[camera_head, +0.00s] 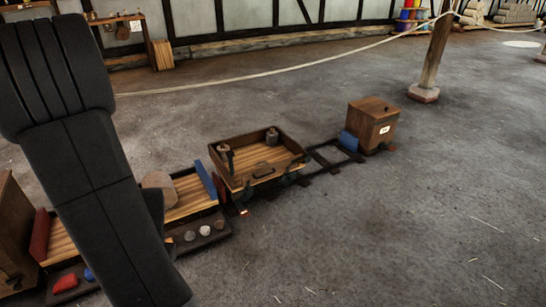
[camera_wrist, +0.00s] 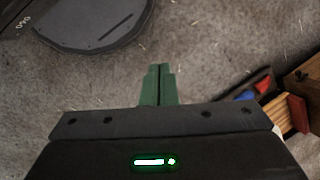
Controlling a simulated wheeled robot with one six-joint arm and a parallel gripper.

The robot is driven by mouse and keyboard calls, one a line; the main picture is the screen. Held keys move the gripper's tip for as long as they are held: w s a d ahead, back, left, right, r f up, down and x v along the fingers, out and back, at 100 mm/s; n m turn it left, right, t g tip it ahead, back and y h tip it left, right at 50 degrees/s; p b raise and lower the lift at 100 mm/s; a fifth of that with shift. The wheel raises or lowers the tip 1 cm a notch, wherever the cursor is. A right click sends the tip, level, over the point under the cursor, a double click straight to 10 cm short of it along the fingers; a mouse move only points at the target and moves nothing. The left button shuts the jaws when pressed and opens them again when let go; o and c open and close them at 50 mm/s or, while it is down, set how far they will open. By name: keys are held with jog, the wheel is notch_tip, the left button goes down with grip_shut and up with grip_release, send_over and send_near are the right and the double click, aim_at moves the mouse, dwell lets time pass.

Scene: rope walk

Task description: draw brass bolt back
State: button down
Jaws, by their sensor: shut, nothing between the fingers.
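My gripper (camera_wrist: 158,84) shows in the wrist view, its two green fingers together and empty above the grey floor. I cannot make out the brass bolt in either view. In the head view a wooden tray wagon (camera_head: 289,174) stands on a short dark track, with two dark weights inside. A brown wooden chest (camera_head: 372,127) with a small white label is at the track's right end, beside a blue block. My dark arm crosses the left side of the head view and hides part of the row; my gripper is not visible there.
A slatted platform (camera_head: 190,197) with blue and red ends adjoins the wagon on the left. A dark tray (camera_head: 214,237) holding stones is in front. A brown box (camera_head: 14,232) stands far left. A post (camera_head: 436,53) and a rope (camera_head: 270,75) are behind. Floor at right is clear.

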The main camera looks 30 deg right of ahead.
jog(key=w+a+f+m+b, duration=0.2)
jog(key=w+a+f+b, duration=0.1)
jog(key=f, duration=0.7)
jog(key=w+a+f+m+y+b, duration=0.1)
jog(key=a+f+b, duration=0.4)
jog(key=f, duration=0.6)
jog(key=w+a+f+m+b, duration=0.3)
jog(key=w+a+f+b, duration=0.1)
jog(key=f, duration=0.7)
jog(key=shift+w+f+m, duration=0.15)
jog(key=shift+w+m, duration=0.15)
jog(key=shift+w, duration=0.05)
jog(key=shift+d, duration=0.15)
